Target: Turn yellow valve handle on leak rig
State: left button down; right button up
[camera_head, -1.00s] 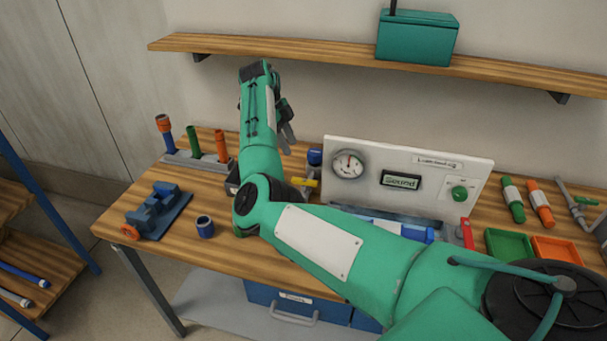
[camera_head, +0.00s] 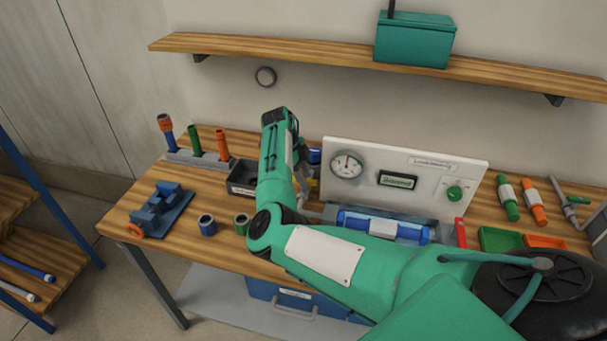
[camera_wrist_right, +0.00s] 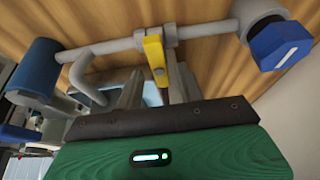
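The yellow valve handle (camera_wrist_right: 153,55) hangs from a grey pipe (camera_wrist_right: 120,45) of the leak rig in the right wrist view. In the head view my right arm hides most or all of it. My right gripper (camera_wrist_right: 156,88) is open, its two grey fingers apart, with the handle's lower end near the gap between them; contact cannot be told. In the head view this gripper (camera_head: 303,172) is partly hidden behind its own wrist, left of the white gauge panel (camera_head: 450,180). My left gripper is not in view.
A blue hexagonal cap (camera_wrist_right: 280,45) ends the pipe close to the right gripper. A gauge (camera_head: 346,165) and green knob (camera_head: 454,194) sit on the panel. A dark bin (camera_head: 241,178), blue vise (camera_head: 160,208) and small cups stand left of my arm. A shelf (camera_head: 300,58) runs above.

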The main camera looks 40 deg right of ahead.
grip_shut()
jog(key=n+t+h+p, duration=0.1)
jog(key=n+p, duration=0.2)
jog(key=shift+r+n, duration=0.15)
jog(key=shift+n, duration=0.25)
jog(key=n+t+p, duration=0.1)
jog(key=n+p, duration=0.1)
jog(key=n+t+p, duration=0.1)
jog(key=n+p, duration=0.1)
jog(key=n, duration=0.1)
jog(key=shift+r+h, duration=0.1)
jog(key=shift+h, duration=0.2)
jog(key=n+t+p, duration=0.2)
jog(key=n+p, duration=0.2)
jog(key=n, duration=0.1)
jog(key=shift+s+n+p, duration=0.1)
jog(key=shift+n+p, duration=0.25)
jog(key=shift+n, duration=0.05)
jog(key=shift+n+t+y+p, duration=0.5)
jog(key=shift+n+t+p, duration=0.3)
jog(key=shift+n+p, duration=0.75)
jog(key=shift+f+n, duration=0.2)
jog(key=shift+n, duration=0.15)
